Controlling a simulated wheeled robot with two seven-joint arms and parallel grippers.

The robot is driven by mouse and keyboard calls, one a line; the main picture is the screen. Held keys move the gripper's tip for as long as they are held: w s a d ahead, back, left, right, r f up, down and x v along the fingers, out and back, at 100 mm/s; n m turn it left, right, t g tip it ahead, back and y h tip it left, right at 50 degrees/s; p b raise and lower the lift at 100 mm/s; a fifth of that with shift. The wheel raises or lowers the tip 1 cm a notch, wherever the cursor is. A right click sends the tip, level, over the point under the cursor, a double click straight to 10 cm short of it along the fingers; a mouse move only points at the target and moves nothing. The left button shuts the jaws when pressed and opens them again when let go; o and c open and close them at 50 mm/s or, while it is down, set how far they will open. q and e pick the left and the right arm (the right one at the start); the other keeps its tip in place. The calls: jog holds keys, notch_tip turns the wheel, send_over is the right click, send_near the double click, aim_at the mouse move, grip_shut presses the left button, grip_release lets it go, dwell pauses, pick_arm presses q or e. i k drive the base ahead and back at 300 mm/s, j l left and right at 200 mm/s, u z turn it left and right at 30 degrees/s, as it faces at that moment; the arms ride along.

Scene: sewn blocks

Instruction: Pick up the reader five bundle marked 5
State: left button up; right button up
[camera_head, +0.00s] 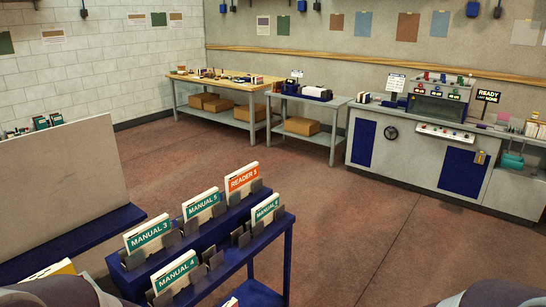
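The reader bundle marked 5 (242,179), labelled "READER 5", has an orange cover with white pages. It stands tilted in a grey holder at the far end of the upper shelf of a blue rack (225,225). On the same shelf, nearer to me, stand teal bundles labelled "MANUAL 5" (201,204) and "MANUAL 3" (148,233). On the lower tier stand "MANUAL 4" (175,271) and another teal manual (265,209) whose number is hard to read. Neither gripper shows; only rounded grey parts of mine appear at the bottom corners.
A grey panel with a blue ledge (75,240) stands left of the rack. A wooden workbench (227,81), a grey table (322,100) and a machine counter with a "READY" sign (488,96) line the back wall. The reddish floor (370,220) right of the rack is clear.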

aim_at(241, 180)
jog(key=i+l+z, duration=0.25)
jog(key=i+z, duration=0.15)
jog(key=i, duration=0.2)
jog(key=i+z, duration=0.35)
jog(key=i, duration=0.3)
jog(key=i+j+z, duration=0.15)
jog(key=i+z, duration=0.25)
jog(key=i, duration=0.2)
jog(key=i+u, duration=0.35)
jog(key=i+l+u, duration=0.1)
jog(key=i+u, duration=0.25)
jog(key=i+l+u, duration=0.25)
jog(key=i+u, duration=0.4)
jog(key=u, duration=0.2)
jog(key=i+u, duration=0.4)
jog(key=i+l+u, duration=0.1)
jog(key=u, duration=0.35)
jog(key=i+l+u, duration=0.25)
jog(key=u, duration=0.15)
jog(key=i, duration=0.05)
